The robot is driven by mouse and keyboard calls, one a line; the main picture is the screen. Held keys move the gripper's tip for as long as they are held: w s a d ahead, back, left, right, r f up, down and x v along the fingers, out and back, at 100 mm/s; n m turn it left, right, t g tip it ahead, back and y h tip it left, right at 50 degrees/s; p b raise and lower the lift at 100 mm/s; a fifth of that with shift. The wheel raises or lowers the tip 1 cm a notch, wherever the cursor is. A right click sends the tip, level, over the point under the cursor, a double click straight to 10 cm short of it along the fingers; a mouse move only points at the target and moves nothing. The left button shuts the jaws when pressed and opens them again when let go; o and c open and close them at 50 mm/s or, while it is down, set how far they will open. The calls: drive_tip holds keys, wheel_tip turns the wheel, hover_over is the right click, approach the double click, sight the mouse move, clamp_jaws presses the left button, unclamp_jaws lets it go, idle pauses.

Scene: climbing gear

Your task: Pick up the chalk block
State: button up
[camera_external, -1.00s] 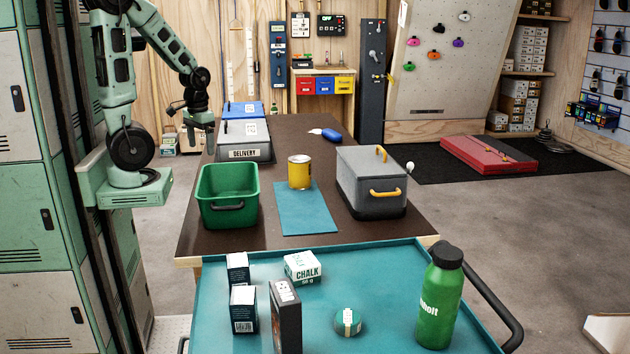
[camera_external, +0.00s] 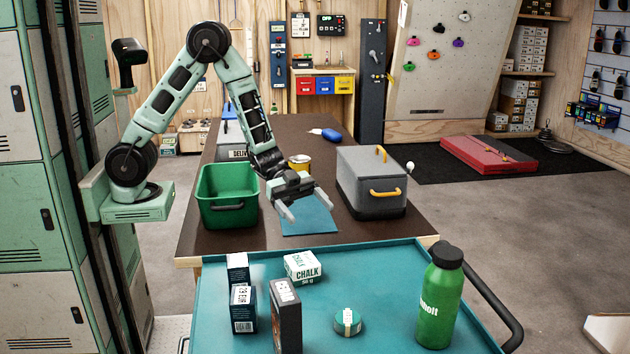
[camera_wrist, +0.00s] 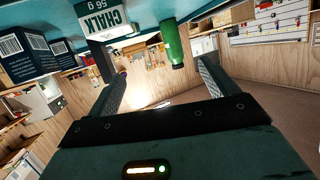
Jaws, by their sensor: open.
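The chalk block (camera_external: 304,267) is a white box with green lettering, lying on the teal tray table (camera_external: 390,262) in the front. It also shows upside down at the top of the wrist view (camera_wrist: 104,20). My gripper (camera_external: 308,212) is open and empty above the teal mat, behind the chalk block and apart from it. In the wrist view my two fingers (camera_wrist: 160,84) are spread with nothing between them.

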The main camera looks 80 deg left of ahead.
drive_tip(key=s+d+m+g+h, duration=0.2)
drive_tip(key=s+d+g+h, duration=0.1)
drive_tip(key=s+d, duration=0.15)
approach(307, 272)
drive_tip(key=shift+d+f+b, duration=0.15)
drive_tip(key=shift+d+b, duration=0.15)
drive_tip(key=shift+d, duration=0.3)
drive_tip(key=shift+w+d, duration=0.15)
drive_tip(key=shift+d, duration=0.55)
drive_tip(key=shift+p+x, duration=0.4)
drive_tip(key=shift+x, duration=2.55)
drive_tip(key=c, duration=1.1)
